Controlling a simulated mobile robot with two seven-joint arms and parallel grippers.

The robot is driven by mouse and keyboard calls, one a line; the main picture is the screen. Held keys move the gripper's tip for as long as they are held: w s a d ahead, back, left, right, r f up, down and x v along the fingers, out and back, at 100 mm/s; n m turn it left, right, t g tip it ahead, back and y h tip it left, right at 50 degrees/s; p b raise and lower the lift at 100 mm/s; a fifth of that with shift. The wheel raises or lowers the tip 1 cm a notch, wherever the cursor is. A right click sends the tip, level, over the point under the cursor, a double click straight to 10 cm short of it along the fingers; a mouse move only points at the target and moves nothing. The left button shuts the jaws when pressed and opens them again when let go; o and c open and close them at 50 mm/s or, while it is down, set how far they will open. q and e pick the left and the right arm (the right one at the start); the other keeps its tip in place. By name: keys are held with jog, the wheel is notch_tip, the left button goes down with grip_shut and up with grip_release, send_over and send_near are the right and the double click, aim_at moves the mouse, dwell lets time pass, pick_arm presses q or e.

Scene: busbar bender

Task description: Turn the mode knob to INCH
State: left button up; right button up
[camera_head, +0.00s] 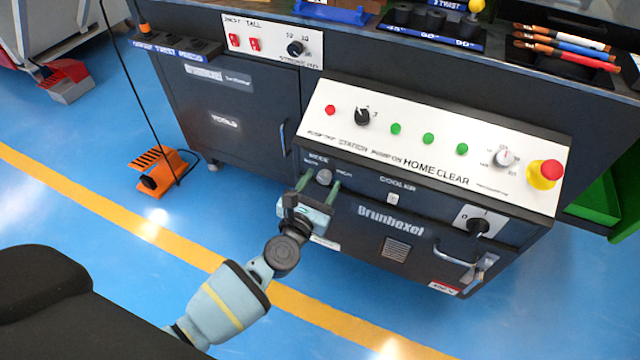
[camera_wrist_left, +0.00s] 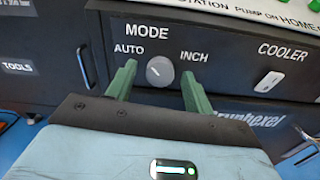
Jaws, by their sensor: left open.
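The mode knob (camera_wrist_left: 160,71) is a round grey knob on the dark front panel, under the word MODE. AUTO is printed at its upper left and INCH at its upper right. Its pale pointer line slants up and left, toward AUTO. In the head view the knob (camera_head: 324,176) shows between the green fingers. My left gripper (camera_head: 320,184) is open, with one finger on each side of the knob. In the left wrist view gaps show between the knob and both fingers (camera_wrist_left: 158,76). My right gripper is in neither view.
The COOLER switch (camera_wrist_left: 269,81) is to the right of the knob. The sloped white console (camera_head: 400,150) with buttons and a red emergency stop (camera_head: 550,170) juts out above. A rotary switch (camera_head: 478,226) and handle (camera_head: 455,257) are at the right. An orange pedal (camera_head: 158,175) stands on the floor.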

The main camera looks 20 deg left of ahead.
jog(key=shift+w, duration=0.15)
pick_arm(q)
jog(key=shift+c, duration=1.3)
jog(key=c, duration=0.7)
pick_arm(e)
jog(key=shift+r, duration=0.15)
